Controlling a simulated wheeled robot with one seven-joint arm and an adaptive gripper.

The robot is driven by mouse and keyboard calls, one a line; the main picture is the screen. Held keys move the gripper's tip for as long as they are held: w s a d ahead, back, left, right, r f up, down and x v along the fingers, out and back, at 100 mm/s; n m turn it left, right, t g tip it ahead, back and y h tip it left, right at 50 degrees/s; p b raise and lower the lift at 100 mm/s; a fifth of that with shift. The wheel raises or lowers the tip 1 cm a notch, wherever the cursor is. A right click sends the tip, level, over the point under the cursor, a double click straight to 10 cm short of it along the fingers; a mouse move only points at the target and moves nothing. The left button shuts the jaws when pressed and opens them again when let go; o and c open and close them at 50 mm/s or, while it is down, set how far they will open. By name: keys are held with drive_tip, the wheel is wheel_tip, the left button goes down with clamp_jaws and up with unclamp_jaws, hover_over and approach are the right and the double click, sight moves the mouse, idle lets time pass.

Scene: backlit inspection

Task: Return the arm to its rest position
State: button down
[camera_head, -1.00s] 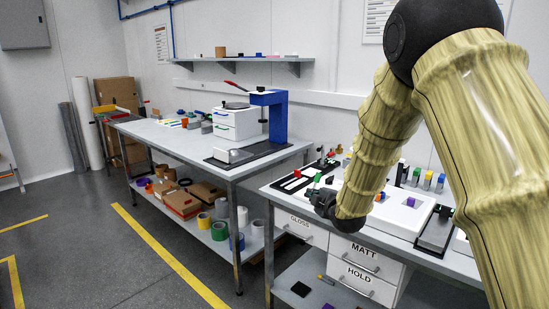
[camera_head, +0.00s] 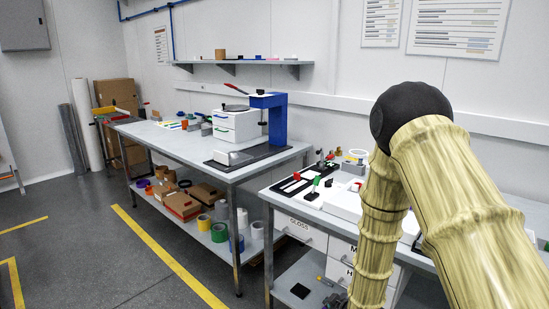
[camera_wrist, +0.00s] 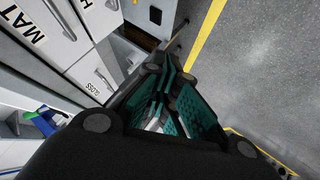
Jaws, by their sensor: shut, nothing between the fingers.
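My gripper (camera_wrist: 165,80) shows in the wrist view, with its dark fingers and teal pads shut and nothing between them. It points down past the drawer fronts beside the grey floor. In the head view my arm is folded on the right with its forearm hanging down in front of the right bench. My gripper is below the picture edge there and hidden.
The right bench (camera_head: 280,191) has a GLOSS drawer (camera_head: 301,230) and other drawers close to my arm; the GLOSS drawer (camera_wrist: 99,84) also shows in the wrist view. A left bench (camera_head: 184,147) holds a blue press (camera_head: 277,118). The floor (camera_head: 95,250) is clear at left.

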drive_tip(key=s+d+f+m+g, duration=0.1)
drive_tip(key=s+f+m+g, duration=0.2)
drive_tip(key=s, duration=1.1)
drive_tip(key=s+d+f+m+g+h+p, duration=0.1)
drive_tip(key=s+f, duration=0.6)
drive_tip(key=s, duration=0.7)
drive_tip(key=s+d+f+m+g, duration=0.2)
drive_tip(key=s+f+m+g, duration=0.3)
drive_tip(key=s, duration=1)
drive_tip(key=shift+d+f+m+h+p, duration=0.3)
drive_tip(key=shift+d+f+m+p, duration=0.1)
drive_tip(key=shift+f, duration=0.1)
